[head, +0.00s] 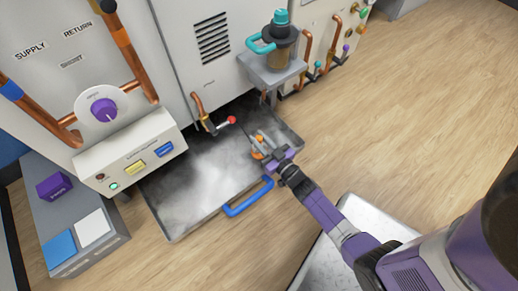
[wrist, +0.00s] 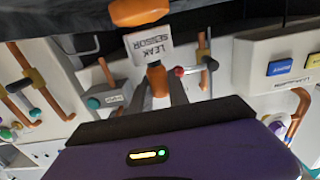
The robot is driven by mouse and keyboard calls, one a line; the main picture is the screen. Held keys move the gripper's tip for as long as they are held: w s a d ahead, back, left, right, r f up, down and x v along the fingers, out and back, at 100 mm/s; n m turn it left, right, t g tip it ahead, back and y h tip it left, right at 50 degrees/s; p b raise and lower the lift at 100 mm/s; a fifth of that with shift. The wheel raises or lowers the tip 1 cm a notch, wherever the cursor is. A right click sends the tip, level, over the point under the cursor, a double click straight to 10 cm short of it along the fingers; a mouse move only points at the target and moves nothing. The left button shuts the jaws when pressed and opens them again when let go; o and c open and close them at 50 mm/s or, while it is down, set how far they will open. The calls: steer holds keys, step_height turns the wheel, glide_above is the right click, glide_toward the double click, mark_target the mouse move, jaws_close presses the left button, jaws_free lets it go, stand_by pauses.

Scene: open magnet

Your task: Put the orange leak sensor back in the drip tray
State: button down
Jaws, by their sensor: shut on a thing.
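The orange leak sensor (head: 258,141) is between the fingers of my gripper (head: 266,148), which is shut on it. In the wrist view the sensor's orange grip (wrist: 157,80) is between the fingertips, with a white tag reading LEAK SENSOR (wrist: 150,47) and another orange part (wrist: 140,12) beyond it. The grey metal drip tray (head: 205,196) lies on the floor under the cabinet, with a blue handle (head: 248,198) at its front. My gripper is over the tray's right part. I cannot tell whether the sensor touches the tray floor.
A copper drain pipe with a red-knobbed valve (head: 231,120) juts over the tray's back. A shelf with an amber filter bowl (head: 280,42) stands behind my gripper. A control box (head: 130,160) hangs at left. The wooden floor at right is clear.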

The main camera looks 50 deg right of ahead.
mark_target(256, 155)
step_height(256, 155, down, 4)
steer(key=b, duration=0.3)
steer(key=shift+f, duration=0.25)
steer(key=shift+r, duration=0.1)
steer(key=c, duration=1.3)
jaws_free()
steer(key=shift+o, duration=0.2)
